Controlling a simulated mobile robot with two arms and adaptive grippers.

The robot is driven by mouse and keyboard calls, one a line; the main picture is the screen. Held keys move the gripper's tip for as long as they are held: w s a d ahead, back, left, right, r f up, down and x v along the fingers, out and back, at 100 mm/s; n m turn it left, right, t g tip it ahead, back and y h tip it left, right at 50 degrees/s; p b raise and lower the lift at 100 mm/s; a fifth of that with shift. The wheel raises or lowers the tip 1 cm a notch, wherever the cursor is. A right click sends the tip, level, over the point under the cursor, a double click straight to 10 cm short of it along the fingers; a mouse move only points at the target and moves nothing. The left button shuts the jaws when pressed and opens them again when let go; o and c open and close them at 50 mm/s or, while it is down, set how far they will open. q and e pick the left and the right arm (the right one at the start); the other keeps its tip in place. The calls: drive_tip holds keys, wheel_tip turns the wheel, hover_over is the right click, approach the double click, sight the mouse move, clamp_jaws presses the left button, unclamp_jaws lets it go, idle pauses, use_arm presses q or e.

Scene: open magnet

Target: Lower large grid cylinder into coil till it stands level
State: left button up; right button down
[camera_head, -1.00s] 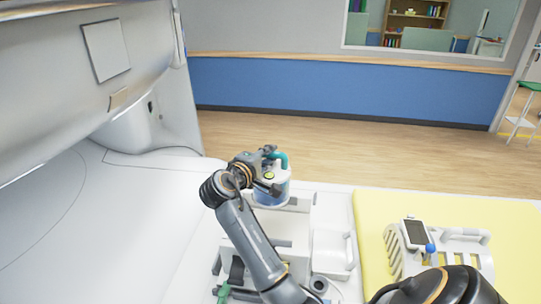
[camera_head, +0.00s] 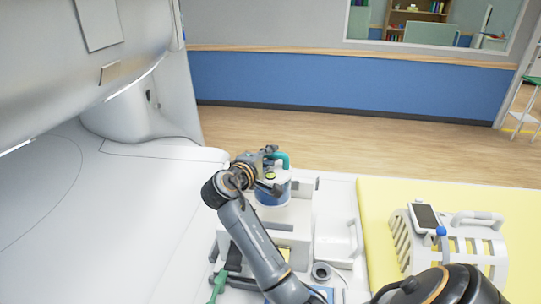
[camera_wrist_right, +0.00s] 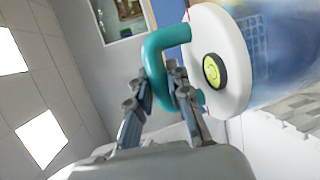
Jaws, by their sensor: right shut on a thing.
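The large cylinder (camera_head: 274,194) has a blue lower body, a white lid with a round yellow-green bubble level, and a teal loop handle. In the head view it stands nearly upright over the white housing (camera_head: 292,214). Its lower end is partly hidden, so I cannot tell how deep it sits. My right gripper (camera_head: 271,167) is shut on the teal handle. The right wrist view shows the fingers (camera_wrist_right: 160,100) on the handle (camera_wrist_right: 160,45), with the white lid (camera_wrist_right: 222,60) beside them. My left gripper is not in view.
A white slotted shell (camera_head: 458,248) with a handle and a small display lies on the yellow mat (camera_head: 380,200), right of the housing. A green-handled item (camera_head: 217,287) lies near the bottom. The white scanner (camera_head: 130,190) is at left.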

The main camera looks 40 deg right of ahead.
sight(269, 170)
wheel_tip(269, 170, down, 4)
drive_tip(key=b, duration=0.4)
drive_tip(key=shift+f, duration=0.25)
drive_tip(key=shift+f+b, duration=1.65)
drive_tip(key=shift+f, duration=1.55)
drive_tip(key=shift+s+a+p, duration=0.25)
drive_tip(key=shift+a+p, duration=0.05)
drive_tip(key=shift+p, duration=0.05)
drive_tip(key=shift+f, duration=0.5)
drive_tip(key=shift+s+a+f+b, duration=0.15)
drive_tip(key=shift+f+b, duration=0.3)
drive_tip(key=shift+f, duration=0.15)
drive_tip(key=c, duration=1.2)
unclamp_jaws()
